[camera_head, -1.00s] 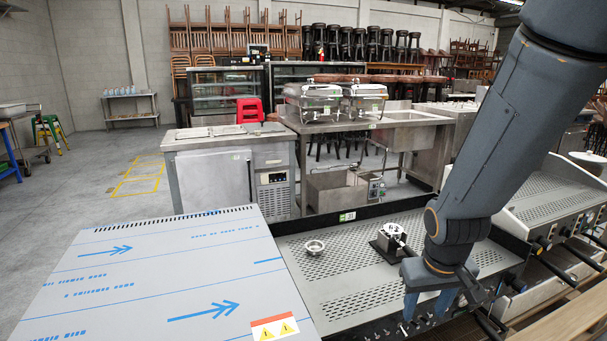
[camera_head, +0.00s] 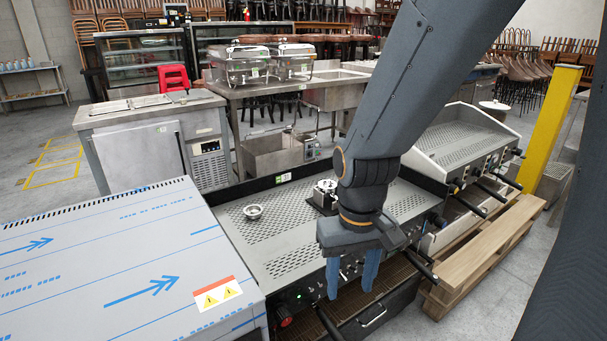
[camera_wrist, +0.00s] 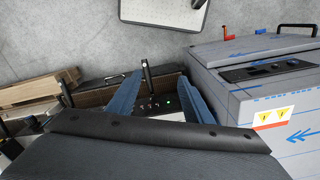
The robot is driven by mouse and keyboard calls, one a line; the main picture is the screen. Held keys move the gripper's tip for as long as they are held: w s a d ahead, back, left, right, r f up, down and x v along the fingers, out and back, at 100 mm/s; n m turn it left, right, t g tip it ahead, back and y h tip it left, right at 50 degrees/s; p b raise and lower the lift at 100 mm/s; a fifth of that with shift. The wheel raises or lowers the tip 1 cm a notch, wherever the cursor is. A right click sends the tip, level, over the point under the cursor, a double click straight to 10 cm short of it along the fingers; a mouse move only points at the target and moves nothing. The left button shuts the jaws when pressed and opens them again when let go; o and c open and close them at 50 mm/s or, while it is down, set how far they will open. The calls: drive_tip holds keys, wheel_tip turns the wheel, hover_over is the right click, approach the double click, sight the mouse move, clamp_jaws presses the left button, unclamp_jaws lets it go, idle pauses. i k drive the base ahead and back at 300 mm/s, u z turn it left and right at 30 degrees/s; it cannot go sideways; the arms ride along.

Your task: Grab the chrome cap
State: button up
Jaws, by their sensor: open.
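A small round chrome piece (camera_head: 253,211) lies on the perforated steel top (camera_head: 290,262) in the head view. A second shiny metal piece (camera_head: 325,188) sits on a dark square base beside my arm. I cannot tell for certain which is the chrome cap. My gripper (camera_head: 351,284) points down, open and empty, near the front edge of the steel top, nearer to me than both pieces. Its two blue fingers also show in the wrist view (camera_wrist: 160,78), apart, with the front panel between them. Neither metal piece is clear in the wrist view.
A steel cabinet with blue arrows (camera_head: 110,270) stands at the left. A second perforated unit (camera_head: 465,135) and a wooden pallet (camera_head: 485,240) are at the right, with a yellow post (camera_head: 548,130) beyond. A steel sink table (camera_head: 330,85) stands behind.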

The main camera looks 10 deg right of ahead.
sight(326, 185)
drive_tip(key=z, duration=0.55)
drive_tip(key=k, duration=0.65)
drive_tip(key=z, duration=0.8)
drive_tip(key=i, duration=1.3)
drive_tip(key=u, duration=1)
drive_tip(key=i, duration=0.55)
drive_tip(key=u, duration=0.65)
